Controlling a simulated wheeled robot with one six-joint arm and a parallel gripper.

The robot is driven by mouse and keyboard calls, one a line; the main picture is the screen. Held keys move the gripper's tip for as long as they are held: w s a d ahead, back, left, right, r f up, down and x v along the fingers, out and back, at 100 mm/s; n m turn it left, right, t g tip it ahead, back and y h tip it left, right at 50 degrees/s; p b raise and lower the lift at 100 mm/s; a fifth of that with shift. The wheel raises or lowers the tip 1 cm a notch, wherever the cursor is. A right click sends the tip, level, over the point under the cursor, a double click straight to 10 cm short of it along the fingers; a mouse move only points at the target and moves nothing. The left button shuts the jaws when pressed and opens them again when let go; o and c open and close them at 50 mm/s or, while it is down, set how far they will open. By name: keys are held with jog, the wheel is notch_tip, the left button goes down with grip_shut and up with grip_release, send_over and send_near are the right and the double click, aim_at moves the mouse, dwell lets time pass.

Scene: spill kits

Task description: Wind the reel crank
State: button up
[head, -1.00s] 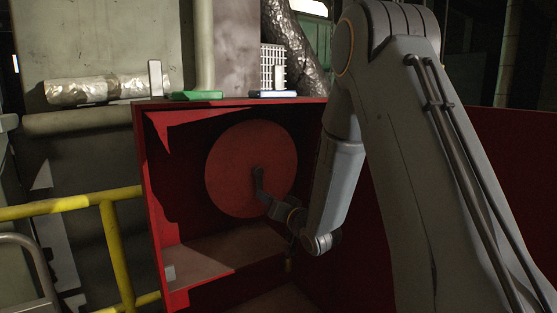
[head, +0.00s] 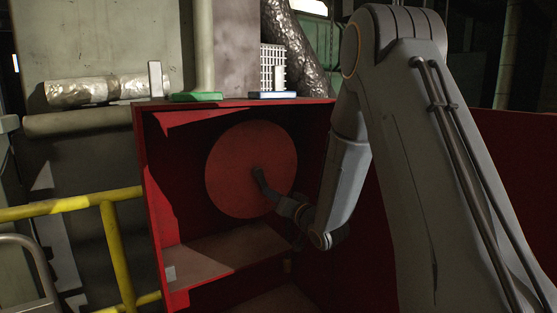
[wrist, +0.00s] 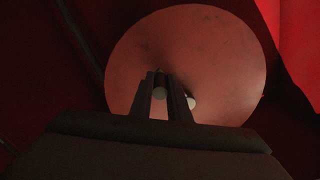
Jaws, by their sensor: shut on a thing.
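The round red reel (head: 238,160) faces me inside the open red cabinet and shows large in the wrist view (wrist: 225,45). A dark crank (head: 260,180) slants down and right from near the reel's middle. My gripper (head: 277,200) is at the crank's outer part, low on the reel's right side. In the wrist view my gripper (wrist: 161,85) has its two dark fingers close together in front of the reel, shut on the crank. The grip itself is mostly hidden.
The cabinet's walls (head: 158,215) and floor (head: 225,250) surround the reel closely. Green (head: 197,97) and blue-white (head: 272,95) items lie on its top. A yellow railing (head: 108,225) stands at left. A foil-wrapped roll (head: 95,90) lies on a pipe behind.

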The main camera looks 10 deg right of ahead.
jog(key=shift+d, duration=0.15)
jog(key=shift+w+d+r, duration=0.15)
jog(key=shift+d+r, duration=0.05)
jog(key=shift+d, duration=0.1)
jog(key=shift+w+d+r+p, duration=0.1)
jog(key=shift+d+r+p, duration=0.15)
jog(key=shift+d+p, duration=0.15)
jog(key=shift+w+d+r, duration=0.1)
jog(key=shift+d+r, duration=0.25)
dwell(0.3)
jog(key=shift+w+d+r+p, duration=0.1)
jog(key=shift+d+r+p, duration=0.25)
jog(key=shift+p, duration=0.2)
jog(key=shift+r, duration=0.1)
